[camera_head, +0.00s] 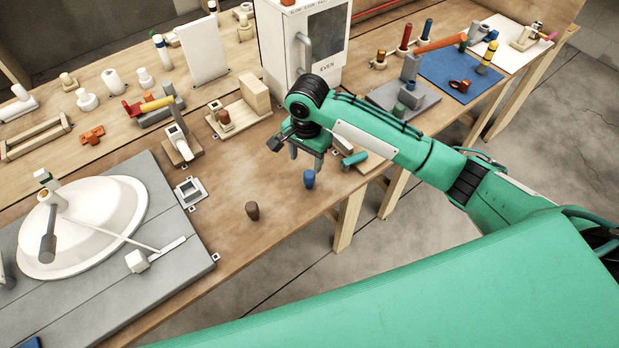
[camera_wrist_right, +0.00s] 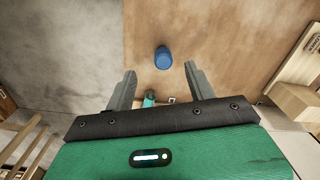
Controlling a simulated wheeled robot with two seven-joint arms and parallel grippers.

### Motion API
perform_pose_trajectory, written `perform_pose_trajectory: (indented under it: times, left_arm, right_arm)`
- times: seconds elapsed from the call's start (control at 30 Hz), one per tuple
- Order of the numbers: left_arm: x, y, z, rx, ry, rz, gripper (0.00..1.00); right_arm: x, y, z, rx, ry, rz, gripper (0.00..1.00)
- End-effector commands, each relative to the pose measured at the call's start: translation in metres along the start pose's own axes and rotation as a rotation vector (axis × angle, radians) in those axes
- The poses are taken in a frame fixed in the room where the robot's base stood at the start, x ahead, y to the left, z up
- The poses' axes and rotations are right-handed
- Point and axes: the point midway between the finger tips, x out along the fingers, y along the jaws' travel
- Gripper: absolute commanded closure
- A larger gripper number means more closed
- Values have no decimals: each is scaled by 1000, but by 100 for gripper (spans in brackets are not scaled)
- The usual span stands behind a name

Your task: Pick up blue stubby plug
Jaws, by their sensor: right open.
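The blue stubby plug (camera_head: 309,179) stands on the wooden table near its front edge in the head view. In the right wrist view the blue plug (camera_wrist_right: 163,57) shows ahead of the fingertips, roughly centred between them. My right gripper (camera_head: 306,150) is above the table, just behind the plug in the head view. In the wrist view my right gripper (camera_wrist_right: 160,70) has its two grey fingers apart with nothing between them. The plug is not touched by the fingers. My left gripper is not in view.
A brown stubby plug (camera_head: 252,211) stands to the left of the blue one. A teal cylinder (camera_head: 354,159) lies close to the right gripper. A white cabinet (camera_head: 290,60) stands behind. A grey board with a white dish (camera_head: 125,225) lies left. The table around the blue plug is clear.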

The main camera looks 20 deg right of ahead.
Motion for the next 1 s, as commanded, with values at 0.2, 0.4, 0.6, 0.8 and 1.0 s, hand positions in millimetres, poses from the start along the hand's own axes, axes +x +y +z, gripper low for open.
perform_pose_trajectory:
  times: [0.2, 0.4, 0.6, 0.8, 1.0]
  left_arm:
    - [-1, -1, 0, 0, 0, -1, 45]
    - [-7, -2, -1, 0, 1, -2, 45]
    - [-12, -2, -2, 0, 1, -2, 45]
    - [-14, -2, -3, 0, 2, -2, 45]
    - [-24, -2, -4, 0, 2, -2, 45]
  right_arm:
    - [-2, -2, -12, 70, 13, 26, 45]
    - [33, 0, -13, 71, 12, 28, 45]
    - [67, 0, -14, 69, 12, 26, 45]
    - [80, 0, -15, 68, 13, 24, 45]
    - [103, -2, -23, 69, 13, 25, 45]
